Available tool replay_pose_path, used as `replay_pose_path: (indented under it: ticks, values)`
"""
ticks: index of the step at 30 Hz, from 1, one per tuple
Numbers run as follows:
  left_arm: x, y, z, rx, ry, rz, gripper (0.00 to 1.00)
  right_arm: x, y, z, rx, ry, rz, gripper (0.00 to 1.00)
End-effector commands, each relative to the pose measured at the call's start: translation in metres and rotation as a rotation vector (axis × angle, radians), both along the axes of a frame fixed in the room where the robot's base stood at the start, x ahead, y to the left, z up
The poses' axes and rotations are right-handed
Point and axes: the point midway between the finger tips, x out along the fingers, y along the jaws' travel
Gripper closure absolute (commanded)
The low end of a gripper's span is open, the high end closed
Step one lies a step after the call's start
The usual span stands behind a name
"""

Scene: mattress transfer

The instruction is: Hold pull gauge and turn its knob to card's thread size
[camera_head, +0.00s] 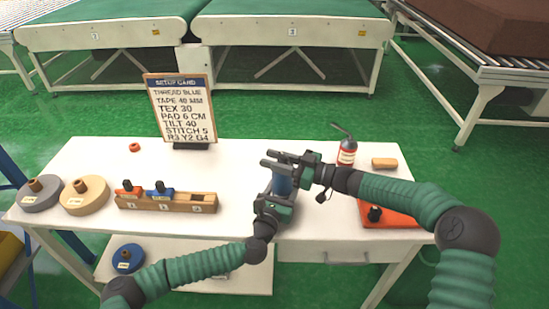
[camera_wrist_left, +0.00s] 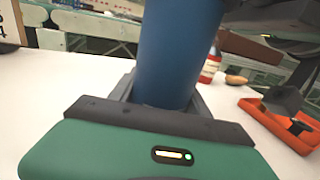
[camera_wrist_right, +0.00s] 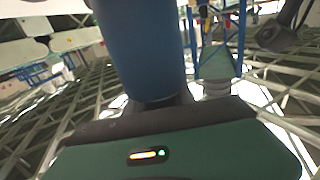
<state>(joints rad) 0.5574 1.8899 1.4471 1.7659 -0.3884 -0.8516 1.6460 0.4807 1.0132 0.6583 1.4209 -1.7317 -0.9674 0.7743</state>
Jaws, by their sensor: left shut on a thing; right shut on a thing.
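The pull gauge (camera_head: 282,184) is a blue cylinder above the white table, right of its middle. My left gripper (camera_head: 272,200) is shut on its lower part, and in the left wrist view the blue body (camera_wrist_left: 178,50) stands between the fingers. My right gripper (camera_head: 282,163) is shut on its upper end, where the knob would be; the blue shape (camera_wrist_right: 142,50) fills the right wrist view. The fingers hide the knob and any scale. The setup card (camera_head: 181,110) stands upright at the back and reads thread blue, TEX 30.
A wooden block (camera_head: 165,203) with red and blue pieces, grey (camera_head: 40,195) and tan (camera_head: 84,195) discs stand left. An oil can (camera_head: 347,152), wooden piece (camera_head: 384,163) and orange tray (camera_head: 390,218) are right. A blue disc (camera_head: 128,257) lies on the lower shelf. The table's front middle is clear.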

Motion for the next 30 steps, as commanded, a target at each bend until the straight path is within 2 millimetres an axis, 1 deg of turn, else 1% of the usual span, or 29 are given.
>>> replay_pose_path:
  ticks: [1, 6, 15, 22, 30]
  values:
    - [0.0, 0.0, 0.0, 0.002, -0.001, 0.0, 1.0, 0.002, -0.001, 0.001, -0.005, -0.008, 0.034, 1.0]
    - [0.0, 0.0, 0.0, 0.002, -0.001, 0.001, 1.0, -0.002, 0.0, 0.001, -0.002, -0.003, 0.175, 1.0]
    - [0.0, 0.001, 0.0, 0.002, -0.001, 0.002, 1.0, -0.005, -0.001, 0.001, 0.003, -0.002, 0.339, 1.0]
    - [0.0, 0.001, 0.0, 0.002, -0.001, 0.002, 1.0, -0.009, -0.001, 0.002, -0.002, -0.003, 0.398, 1.0]
    - [0.0, 0.002, 0.0, 0.001, 0.0, 0.004, 1.0, -0.01, 0.0, 0.002, -0.003, -0.003, 0.412, 1.0]
